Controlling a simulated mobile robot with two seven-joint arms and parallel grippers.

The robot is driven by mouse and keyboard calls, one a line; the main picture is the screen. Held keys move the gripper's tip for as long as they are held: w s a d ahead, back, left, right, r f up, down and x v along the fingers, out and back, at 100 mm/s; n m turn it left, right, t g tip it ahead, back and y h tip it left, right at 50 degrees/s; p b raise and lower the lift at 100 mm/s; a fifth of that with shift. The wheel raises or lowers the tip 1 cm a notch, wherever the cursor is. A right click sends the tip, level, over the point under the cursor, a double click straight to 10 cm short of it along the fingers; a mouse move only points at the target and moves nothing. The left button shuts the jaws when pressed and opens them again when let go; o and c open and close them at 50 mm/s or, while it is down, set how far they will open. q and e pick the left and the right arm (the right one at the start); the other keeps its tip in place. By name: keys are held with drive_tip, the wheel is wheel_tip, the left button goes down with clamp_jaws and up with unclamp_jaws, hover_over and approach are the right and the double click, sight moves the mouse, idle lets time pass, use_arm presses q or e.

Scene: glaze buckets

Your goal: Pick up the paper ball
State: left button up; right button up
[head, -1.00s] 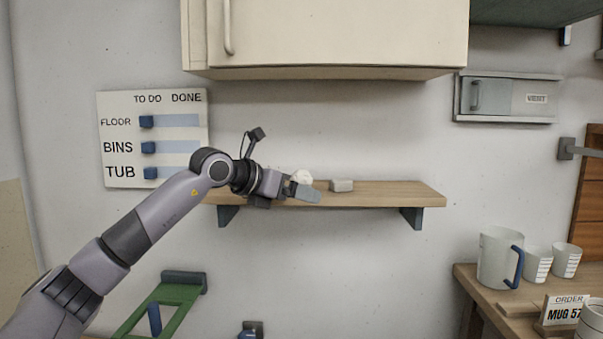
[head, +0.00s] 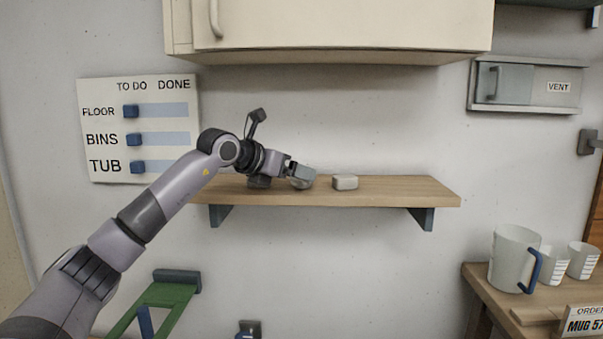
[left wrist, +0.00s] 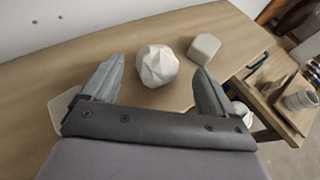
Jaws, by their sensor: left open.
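The white, crumpled paper ball (left wrist: 157,66) lies on the wooden shelf (left wrist: 80,52). In the left wrist view it sits between the tips of my left gripper's two fingers (left wrist: 158,72), with a gap to each finger. My left gripper is open and holds nothing. In the head view the left gripper (head: 302,174) is low over the shelf, and its fingers hide most of the ball (head: 302,186). My right gripper is in neither view.
A small pale block (head: 345,182) lies on the shelf right of the ball; it also shows near the right finger (left wrist: 204,48). A cream cabinet (head: 330,28) hangs above. A pitcher (head: 510,260) and cups stand on a counter at the lower right.

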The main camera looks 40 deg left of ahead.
sight(300, 188)
use_arm(q)
drive_tip(key=shift+r+p+x, duration=0.2)
drive_tip(key=shift+p+x, duration=0.15)
drive_tip(key=shift+x, duration=0.85)
drive_tip(key=shift+w+a+f, duration=0.1)
drive_tip(key=shift+w+f, duration=0.25)
drive_tip(key=shift+w, duration=0.2)
drive_tip(key=c, duration=1.1)
drive_tip(key=shift+r, duration=0.1)
